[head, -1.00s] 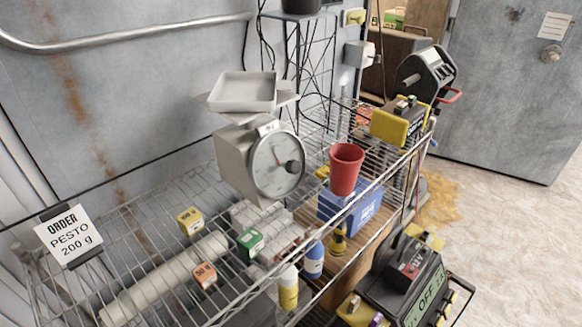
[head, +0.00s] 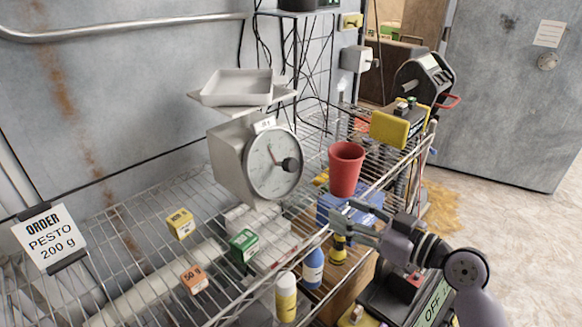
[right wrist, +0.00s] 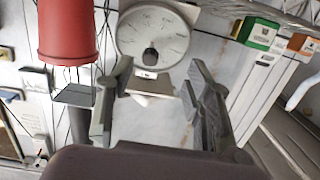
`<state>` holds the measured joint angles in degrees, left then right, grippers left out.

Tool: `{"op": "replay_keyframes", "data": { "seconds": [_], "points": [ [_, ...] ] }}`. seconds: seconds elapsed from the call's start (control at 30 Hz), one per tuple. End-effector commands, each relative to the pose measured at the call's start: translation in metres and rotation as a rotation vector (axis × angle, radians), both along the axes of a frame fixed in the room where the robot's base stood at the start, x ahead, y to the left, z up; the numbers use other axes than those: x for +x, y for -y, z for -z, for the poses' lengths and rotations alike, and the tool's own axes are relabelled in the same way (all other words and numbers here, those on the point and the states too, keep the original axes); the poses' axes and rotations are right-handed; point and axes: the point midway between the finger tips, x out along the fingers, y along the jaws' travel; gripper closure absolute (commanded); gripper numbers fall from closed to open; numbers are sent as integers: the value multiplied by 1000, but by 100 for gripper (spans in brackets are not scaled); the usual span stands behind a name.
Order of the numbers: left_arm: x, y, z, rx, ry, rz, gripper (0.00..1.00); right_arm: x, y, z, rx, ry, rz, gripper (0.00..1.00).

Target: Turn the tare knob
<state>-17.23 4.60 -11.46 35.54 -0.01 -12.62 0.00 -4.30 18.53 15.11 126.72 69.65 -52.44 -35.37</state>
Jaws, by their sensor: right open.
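The grey scale (head: 229,165) stands on the wire shelf with an empty tray (head: 237,88) on top. Its round white dial (head: 262,150) carries a dark knob (head: 290,164), which I take for the tare knob. My right gripper (head: 342,214) is in front of the shelf, below and right of the dial, apart from it. In the right wrist view its two fingers (right wrist: 162,95) are spread with nothing between them. The dial, upside down there, lies beyond them with the dark knob (right wrist: 150,56) near the fingertips' line. My left gripper is not in view.
A red cup (head: 346,170) stands right of the scale, close above my right gripper. Yellow (head: 180,223), green (head: 243,245) and orange (head: 195,278) blocks sit on the shelf's front. Bottles (head: 313,267) stand below. An order card (head: 49,237) hangs at left.

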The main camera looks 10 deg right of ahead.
Motion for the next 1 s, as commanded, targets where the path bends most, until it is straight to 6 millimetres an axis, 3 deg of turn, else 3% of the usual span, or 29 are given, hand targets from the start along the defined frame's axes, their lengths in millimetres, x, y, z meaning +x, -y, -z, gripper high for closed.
{"op": "replay_keyframes", "data": {
  "seconds": [0.1,0.2,0.37,1.0],
  "points": [
    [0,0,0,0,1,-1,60,5,8,-27,34,75,-2,52],
    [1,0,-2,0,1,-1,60,9,8,-35,46,96,-3,52],
    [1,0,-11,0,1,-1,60,26,-4,-38,50,95,-3,52],
    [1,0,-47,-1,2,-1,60,132,-79,-35,48,91,-3,52]
  ]
}}
